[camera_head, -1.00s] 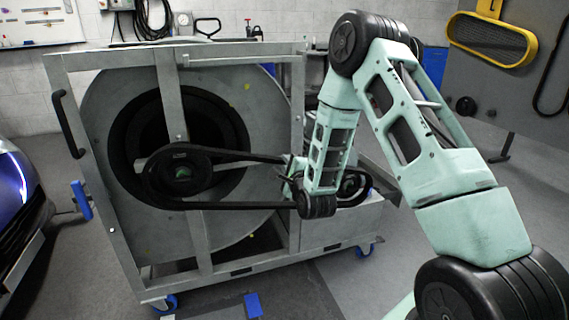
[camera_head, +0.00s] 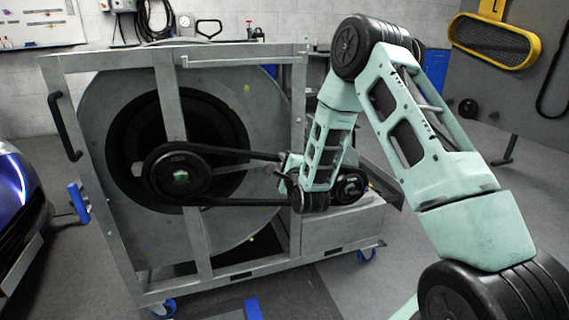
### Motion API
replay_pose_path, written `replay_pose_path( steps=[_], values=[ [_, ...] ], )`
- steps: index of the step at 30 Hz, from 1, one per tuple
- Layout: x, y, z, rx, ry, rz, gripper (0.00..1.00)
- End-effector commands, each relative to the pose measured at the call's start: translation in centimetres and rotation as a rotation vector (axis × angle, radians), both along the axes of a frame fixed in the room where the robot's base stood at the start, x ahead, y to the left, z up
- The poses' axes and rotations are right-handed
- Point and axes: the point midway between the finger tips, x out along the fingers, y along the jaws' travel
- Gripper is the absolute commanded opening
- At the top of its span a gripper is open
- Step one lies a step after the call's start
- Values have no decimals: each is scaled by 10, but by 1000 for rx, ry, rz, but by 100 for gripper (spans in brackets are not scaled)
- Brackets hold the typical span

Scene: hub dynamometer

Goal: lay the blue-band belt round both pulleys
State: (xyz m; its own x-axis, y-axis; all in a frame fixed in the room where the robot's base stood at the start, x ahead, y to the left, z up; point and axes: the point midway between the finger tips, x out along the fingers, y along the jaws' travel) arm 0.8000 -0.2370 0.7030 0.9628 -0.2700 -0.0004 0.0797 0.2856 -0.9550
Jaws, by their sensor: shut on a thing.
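The black belt (camera_head: 232,152) runs round the large black pulley (camera_head: 180,175) at the left, on the front of the grey machine. Its two runs stretch right to my gripper (camera_head: 284,172). No blue band can be made out on it. My gripper is shut on the belt's right end, and my wrist hides most of the fingers and that end. The small pulley (camera_head: 350,186) shows just right of my wrist, partly covered by it. I cannot tell whether the belt touches the small pulley.
The machine's grey frame (camera_head: 172,100) has an upright bar crossing behind the large pulley. A black handle (camera_head: 65,127) sticks out at its left. A blue car (camera_head: 20,200) stands at far left. A yellow-framed belt guard (camera_head: 492,40) hangs on the right board.

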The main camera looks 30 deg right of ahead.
Motion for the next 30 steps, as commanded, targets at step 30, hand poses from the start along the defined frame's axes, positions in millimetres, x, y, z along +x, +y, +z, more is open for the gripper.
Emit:
replay_pose_path(
  steps=[30],
  values=[
    [-2, 1, -3, -2, -2, 0, 16]
  ],
)
